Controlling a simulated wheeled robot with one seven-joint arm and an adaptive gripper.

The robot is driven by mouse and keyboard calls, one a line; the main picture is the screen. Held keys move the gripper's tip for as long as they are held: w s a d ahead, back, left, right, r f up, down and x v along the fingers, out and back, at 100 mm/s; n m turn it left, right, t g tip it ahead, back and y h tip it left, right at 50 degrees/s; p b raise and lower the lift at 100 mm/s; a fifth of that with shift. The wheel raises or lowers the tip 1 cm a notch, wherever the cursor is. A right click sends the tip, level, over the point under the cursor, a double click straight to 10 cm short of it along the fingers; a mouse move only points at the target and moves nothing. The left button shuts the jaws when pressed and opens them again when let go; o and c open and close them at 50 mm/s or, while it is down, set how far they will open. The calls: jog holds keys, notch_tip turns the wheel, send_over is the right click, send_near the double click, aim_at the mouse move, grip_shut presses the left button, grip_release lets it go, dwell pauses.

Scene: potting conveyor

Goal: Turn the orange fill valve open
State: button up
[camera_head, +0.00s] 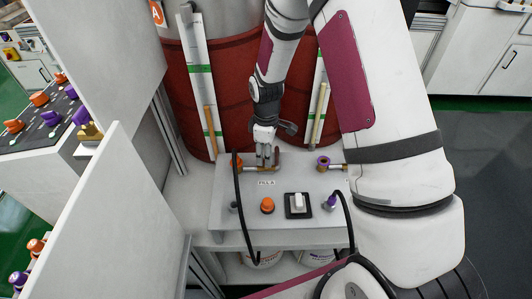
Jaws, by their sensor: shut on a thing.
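The orange fill valve (237,163) sits at the back left of the white panel (220,215), with a brass-coloured lever or pipe part (277,163) to its right. My gripper (267,162) reaches down from above, just right of the orange part. Its fingers are close together and shut on the valve's handle, which is largely hidden between them. How far the handle is turned cannot be told.
A purple valve (323,163) stands to the right on the panel. An orange knob (267,205), a white rocker switch (298,203) and a purple connector (329,203) are in front. A black cable (240,215) runs close left. A red tank (265,120) stands behind.

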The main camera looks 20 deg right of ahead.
jog(key=m, duration=0.7)
jog(key=shift+b, duration=0.3)
jog(key=m, duration=0.4)
jog(key=shift+m, duration=1.8)
jog(key=o, duration=1.2)
jog(key=shift+c, duration=0.2)
jog(key=shift+r, duration=0.1)
notch_tip(320, 180, up, 12)
